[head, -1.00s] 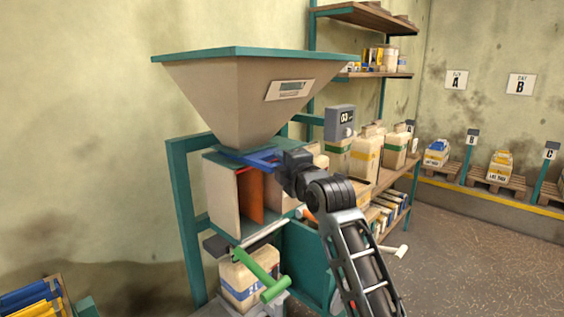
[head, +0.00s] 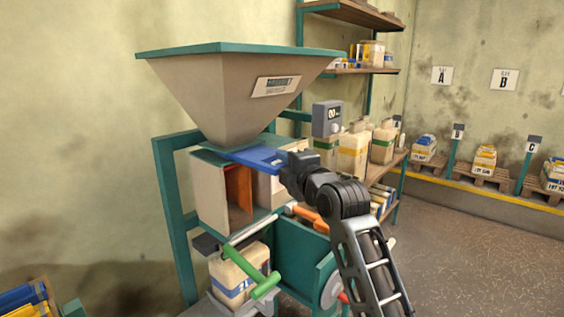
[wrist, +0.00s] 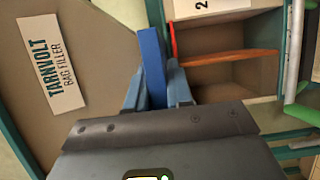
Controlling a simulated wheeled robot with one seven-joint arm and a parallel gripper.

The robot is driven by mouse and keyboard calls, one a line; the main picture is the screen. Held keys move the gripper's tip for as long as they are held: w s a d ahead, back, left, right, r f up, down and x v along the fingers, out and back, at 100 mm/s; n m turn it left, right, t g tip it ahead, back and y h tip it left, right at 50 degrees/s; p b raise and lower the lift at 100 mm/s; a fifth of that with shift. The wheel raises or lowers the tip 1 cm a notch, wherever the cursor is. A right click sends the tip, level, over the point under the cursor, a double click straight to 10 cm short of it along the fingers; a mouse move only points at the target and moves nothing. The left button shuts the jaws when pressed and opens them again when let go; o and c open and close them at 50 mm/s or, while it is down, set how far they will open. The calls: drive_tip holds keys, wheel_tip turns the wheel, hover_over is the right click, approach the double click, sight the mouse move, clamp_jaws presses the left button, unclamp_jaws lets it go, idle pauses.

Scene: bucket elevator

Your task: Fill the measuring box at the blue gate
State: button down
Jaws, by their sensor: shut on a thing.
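The blue gate (head: 252,157) is a flat slide under the beige hopper (head: 228,100), sticking out to the right. My gripper (head: 285,168) is shut on the gate's outer end. In the wrist view the blue gate (wrist: 152,62) stands between my two fingers (wrist: 155,92). The measuring box (head: 208,190) sits right below the gate, beige, open-fronted, with an orange-brown board (head: 239,188) inside. The wrist view shows part of the box (wrist: 225,75) with no grain visible in that part. The hopper's contents are hidden.
A green T-handle (head: 250,270) and an orange handle (head: 306,217) jut out below the box. A filled bag (head: 232,283) stands underneath. Shelves with bags stand behind; open floor lies right.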

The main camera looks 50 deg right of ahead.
drive_tip(key=c, duration=1.1)
unclamp_jaws()
drive_tip(key=b+v, duration=0.1)
drive_tip(key=v, duration=0.6)
drive_tip(key=shift+s, duration=0.35)
drive_tip(key=shift+a, duration=0.1)
